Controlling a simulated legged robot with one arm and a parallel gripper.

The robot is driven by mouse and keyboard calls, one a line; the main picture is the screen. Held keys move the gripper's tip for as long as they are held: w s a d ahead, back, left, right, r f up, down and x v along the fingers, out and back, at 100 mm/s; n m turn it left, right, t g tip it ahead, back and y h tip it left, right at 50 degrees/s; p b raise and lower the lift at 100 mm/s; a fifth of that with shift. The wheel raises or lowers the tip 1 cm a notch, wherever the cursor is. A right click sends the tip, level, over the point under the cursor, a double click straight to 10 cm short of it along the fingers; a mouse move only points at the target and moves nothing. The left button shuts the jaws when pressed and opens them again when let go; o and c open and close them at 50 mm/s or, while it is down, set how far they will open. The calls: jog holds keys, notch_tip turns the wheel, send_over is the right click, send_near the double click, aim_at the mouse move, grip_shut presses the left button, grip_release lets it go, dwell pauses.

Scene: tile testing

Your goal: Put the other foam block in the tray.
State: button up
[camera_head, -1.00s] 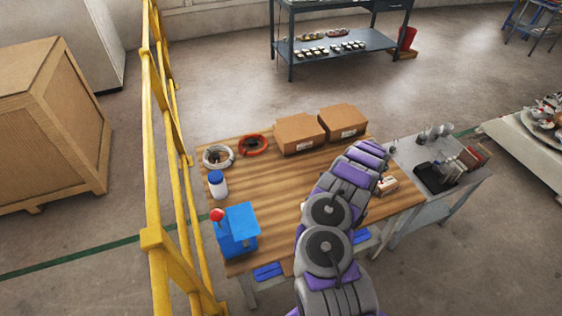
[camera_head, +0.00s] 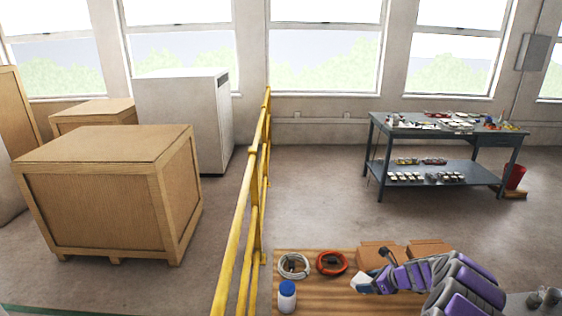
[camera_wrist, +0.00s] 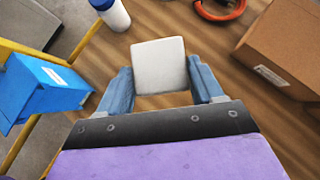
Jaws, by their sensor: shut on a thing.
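My gripper (camera_wrist: 159,80) is shut on a pale, whitish foam block (camera_wrist: 159,65), which sits between its two blue fingers in the wrist view. The block is above the wooden table. In the head view my gripper (camera_head: 363,284) is over the table, in front of the cardboard boxes, with the purple and grey arm reaching in from the right. I cannot make out a tray or another foam block in either current view.
The wooden table (camera_head: 325,292) carries a white bottle with a blue cap (camera_head: 287,296), a white cable coil (camera_head: 294,265), a red coil (camera_head: 332,263) and cardboard boxes (camera_head: 379,252). A yellow railing (camera_head: 252,200) borders the table.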

jog(key=a+r+m, duration=0.1)
jog(key=r, duration=0.1)
jog(key=w+a+r+m+t+h, duration=0.1)
jog(key=a+r, duration=0.1)
jog(key=r, duration=0.1)
jog(key=shift+w+r+m+h, duration=0.15)
jog(key=shift+r+m+h, duration=0.15)
jog(key=shift+m+h, duration=0.1)
jog(key=s+a+r+m+t+h, duration=0.2)
jog(key=s+a+r+m+h, duration=0.35)
jog(key=s+a+r, duration=0.65)
jog(key=m+b, duration=0.2)
jog(key=b, duration=0.2)
send_near(359, 280)
jog(key=w+d+f, duration=0.7)
jog(key=f, duration=0.1)
jog(key=shift+n+y, duration=0.45)
jog(key=shift+n, duration=0.2)
jog(key=w+d+f+b, duration=0.1)
jog(key=f, duration=0.5)
jog(key=w+d+f+b, duration=0.2)
jog(key=f, duration=0.5)
jog(key=w+d+f+b, duration=0.1)
jog(key=d+f, duration=0.1)
jog(key=f, duration=0.4)
jog(key=shift+w+d+f, duration=0.1)
jog(key=shift+w+f, duration=0.05)
jog(key=shift+f+b, duration=0.15)
jog(key=shift+b, duration=0.25)
jog(key=o, duration=1)
